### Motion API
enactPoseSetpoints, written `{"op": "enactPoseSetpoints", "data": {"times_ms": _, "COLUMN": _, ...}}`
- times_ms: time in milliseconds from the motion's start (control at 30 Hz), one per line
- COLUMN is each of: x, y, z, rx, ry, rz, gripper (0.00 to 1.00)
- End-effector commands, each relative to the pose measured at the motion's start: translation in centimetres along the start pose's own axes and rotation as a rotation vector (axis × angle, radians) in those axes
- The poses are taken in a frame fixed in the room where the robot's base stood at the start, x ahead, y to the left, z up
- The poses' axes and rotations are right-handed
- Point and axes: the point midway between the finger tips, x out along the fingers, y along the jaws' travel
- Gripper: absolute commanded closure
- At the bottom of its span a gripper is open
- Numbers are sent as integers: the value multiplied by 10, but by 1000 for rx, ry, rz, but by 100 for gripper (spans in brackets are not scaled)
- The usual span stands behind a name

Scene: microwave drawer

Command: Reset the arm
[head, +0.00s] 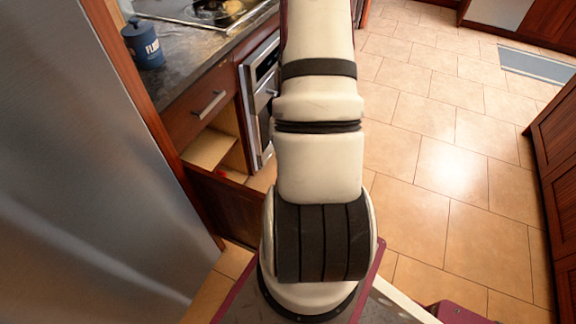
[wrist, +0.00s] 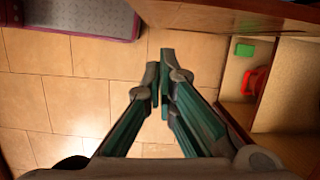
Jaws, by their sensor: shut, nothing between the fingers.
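My gripper (wrist: 160,88) shows in the wrist view with its two green-and-grey fingers together and nothing between them. It is over the tiled floor, to the left of an open wooden compartment (wrist: 262,110). In the head view my pale arm stretches up the middle of the picture, and its gripper end is out of sight. The arm hides part of the cabinet fronts and floor behind it.
A red item (wrist: 256,84) and a green block (wrist: 244,50) are in the compartment. A steel appliance (head: 85,190) stands at left. An oven (head: 262,85) sits beside a wooden drawer (head: 200,105). A blue canister (head: 143,45) is on the counter. Floor at right (head: 440,130) is clear.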

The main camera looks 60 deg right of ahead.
Motion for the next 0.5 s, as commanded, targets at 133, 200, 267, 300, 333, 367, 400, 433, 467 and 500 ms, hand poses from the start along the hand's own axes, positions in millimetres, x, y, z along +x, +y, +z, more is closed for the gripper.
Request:
{"op": "enactPoseSetpoints", "data": {"times_ms": 133, "x": -17, "y": 1, "z": 2, "rx": -1, "ry": 1, "rz": 0, "gripper": 100}}
{"op": "enactPoseSetpoints", "data": {"times_ms": 200, "x": -20, "y": 1, "z": 3, "rx": -2, "ry": 1, "rz": 0, "gripper": 100}}
{"op": "enactPoseSetpoints", "data": {"times_ms": 267, "x": -22, "y": 0, "z": 3, "rx": -2, "ry": 1, "rz": 0, "gripper": 100}}
{"op": "enactPoseSetpoints", "data": {"times_ms": 300, "x": -23, "y": 0, "z": 3, "rx": -2, "ry": 1, "rz": 0, "gripper": 100}}
{"op": "enactPoseSetpoints", "data": {"times_ms": 333, "x": -23, "y": 0, "z": 3, "rx": -2, "ry": 1, "rz": 0, "gripper": 100}}
{"op": "enactPoseSetpoints", "data": {"times_ms": 367, "x": -23, "y": 0, "z": 3, "rx": -2, "ry": 1, "rz": 0, "gripper": 100}}
{"op": "enactPoseSetpoints", "data": {"times_ms": 400, "x": -23, "y": 0, "z": 3, "rx": -2, "ry": 1, "rz": 0, "gripper": 100}}
{"op": "enactPoseSetpoints", "data": {"times_ms": 433, "x": -23, "y": 0, "z": 3, "rx": -1, "ry": 0, "rz": 0, "gripper": 100}}
{"op": "enactPoseSetpoints", "data": {"times_ms": 467, "x": -23, "y": 0, "z": 3, "rx": -1, "ry": 0, "rz": 0, "gripper": 100}}
{"op": "enactPoseSetpoints", "data": {"times_ms": 500, "x": -23, "y": 0, "z": 3, "rx": -1, "ry": 0, "rz": 0, "gripper": 100}}
